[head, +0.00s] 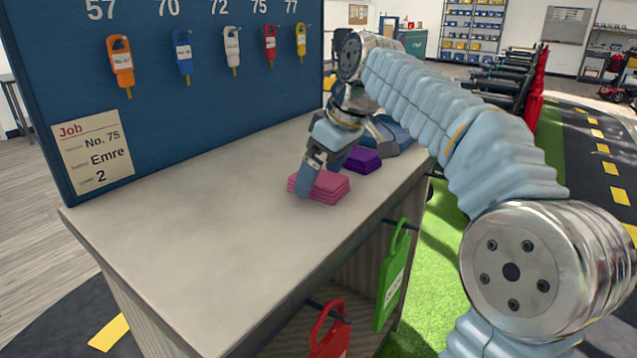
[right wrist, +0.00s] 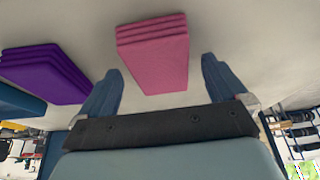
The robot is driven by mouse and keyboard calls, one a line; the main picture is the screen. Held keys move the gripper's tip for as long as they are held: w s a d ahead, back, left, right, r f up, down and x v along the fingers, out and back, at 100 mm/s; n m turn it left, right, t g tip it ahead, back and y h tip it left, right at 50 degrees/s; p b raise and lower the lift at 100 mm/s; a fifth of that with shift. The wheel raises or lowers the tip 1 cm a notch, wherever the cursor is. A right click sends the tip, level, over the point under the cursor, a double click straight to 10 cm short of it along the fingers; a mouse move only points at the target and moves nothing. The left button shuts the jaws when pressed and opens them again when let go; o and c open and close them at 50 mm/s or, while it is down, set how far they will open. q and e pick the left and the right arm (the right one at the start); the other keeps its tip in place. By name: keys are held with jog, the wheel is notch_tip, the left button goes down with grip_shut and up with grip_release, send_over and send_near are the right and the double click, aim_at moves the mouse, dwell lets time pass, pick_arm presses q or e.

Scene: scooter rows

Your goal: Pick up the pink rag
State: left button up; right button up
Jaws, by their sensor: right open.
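The pink rag (head: 322,186) is a folded stack lying on the grey counter top (head: 210,215) in the head view. My right gripper (head: 308,180) reaches down beside it from behind, and one finger covers part of the rag. In the right wrist view the pink rag (right wrist: 153,55) lies ahead, between the lines of the two open fingers (right wrist: 160,85). The jaws are empty, and I cannot tell whether a finger touches the rag. My left gripper is not in view.
A folded purple rag (head: 362,159) lies just beyond the pink one, with blue-grey rags (head: 390,135) behind it. A blue board (head: 190,110) with hanging tags borders the counter. Green (head: 392,280) and red (head: 330,335) tags hang on the counter's side. The front counter top is clear.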

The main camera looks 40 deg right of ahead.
aim_at(321, 178)
jog(key=shift+f, duration=0.4)
dwell(0.4)
jog(key=c, duration=1.1)
jog(key=shift+o, duration=0.2)
jog(key=shift+w+r, duration=0.1)
jog(key=shift+r, duration=0.4)
jog(key=r, duration=0.3)
jog(key=shift+s+a+r, duration=0.25)
jog(key=shift+s+r, duration=0.05)
jog(key=shift+r, duration=0.05)
jog(key=s+r, duration=0.1)
jog(key=s+a+r, duration=0.1)
jog(key=r, duration=0.1)
jog(key=s+r, duration=0.1)
jog(key=shift+s+a+r, duration=0.15)
jog(key=shift+s+a, duration=0.05)
jog(key=shift+a, duration=0.1)
jog(key=s+a+r, duration=0.4)
jog(key=s, duration=0.4)
jog(key=shift+s+r, duration=0.3)
jog(key=shift+s, duration=0.1)
